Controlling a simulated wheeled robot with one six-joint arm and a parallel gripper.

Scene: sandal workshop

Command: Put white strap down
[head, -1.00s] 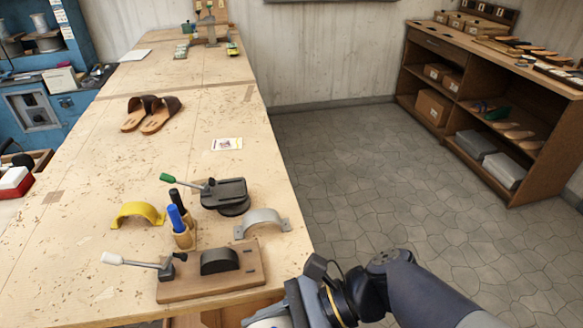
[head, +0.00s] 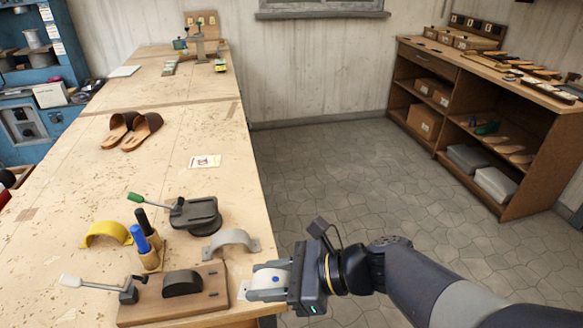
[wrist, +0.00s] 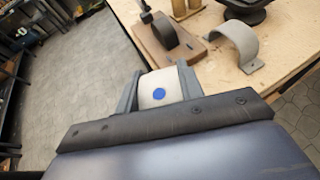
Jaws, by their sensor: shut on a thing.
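The white strap (head: 268,284) is a curved white band with a blue dot on it. My gripper (head: 272,281) is shut on it, at the bench's right edge beside the wooden fixture board. In the wrist view the white strap (wrist: 160,89) sits between the two grey fingers of my gripper (wrist: 159,88). The strap's lower side is partly hidden, and I cannot tell whether it touches the bench. A grey strap (head: 235,240) stands arched on the bench just behind it. A yellow strap (head: 106,233) stands arched farther left.
The wooden board (head: 212,290) carries a black form (head: 182,284) and a white-handled lever (head: 92,283). A pen holder (head: 150,259) and a black swivel stand (head: 195,213) are close by. Sandals (head: 131,130) and a card (head: 205,161) lie farther back. Open bench lies between them.

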